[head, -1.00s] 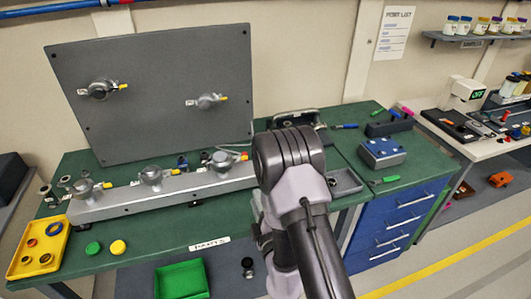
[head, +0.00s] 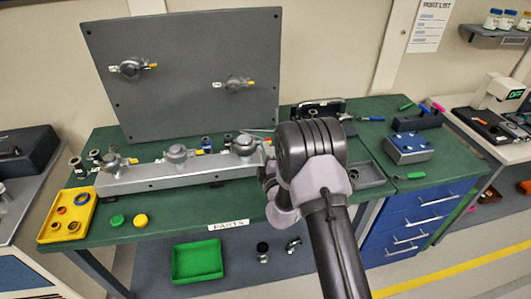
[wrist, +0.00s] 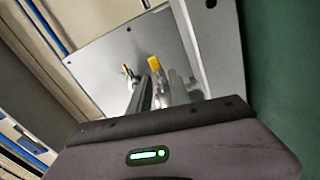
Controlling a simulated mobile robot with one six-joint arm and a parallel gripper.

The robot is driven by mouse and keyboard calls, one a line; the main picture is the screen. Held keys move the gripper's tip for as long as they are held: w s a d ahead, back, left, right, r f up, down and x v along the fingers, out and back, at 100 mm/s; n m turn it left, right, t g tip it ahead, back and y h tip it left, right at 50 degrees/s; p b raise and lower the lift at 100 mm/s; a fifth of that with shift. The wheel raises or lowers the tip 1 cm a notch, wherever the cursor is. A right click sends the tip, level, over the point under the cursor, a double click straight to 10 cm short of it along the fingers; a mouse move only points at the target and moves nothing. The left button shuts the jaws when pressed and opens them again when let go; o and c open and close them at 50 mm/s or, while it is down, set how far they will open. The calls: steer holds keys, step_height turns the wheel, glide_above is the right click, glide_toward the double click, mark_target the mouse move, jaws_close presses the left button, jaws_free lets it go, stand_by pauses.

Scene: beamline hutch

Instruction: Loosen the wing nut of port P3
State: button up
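Two ports with wing-type fittings and yellow tags sit on the upright grey panel (head: 190,100): a left one (head: 131,68) and a right one (head: 237,84). Three more fittings stand on the grey rail below: left (head: 112,160), middle (head: 178,153) and right (head: 245,145). The port labels are too small to read, so I cannot tell which is P3. In the head view my arm hides my gripper, close to the rail's right end. In the wrist view my gripper (wrist: 153,92) points at a grey plate with yellow-tagged fittings (wrist: 153,62); the finger gap is unclear.
The green bench holds a yellow tray (head: 88,210) with rings, green and yellow caps, and a blue box (head: 408,147) at right. A green bin (head: 197,262) lies below the front edge. The bench front near the PARTS label is clear.

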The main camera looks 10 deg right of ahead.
jaws_close()
stand_by(1.2)
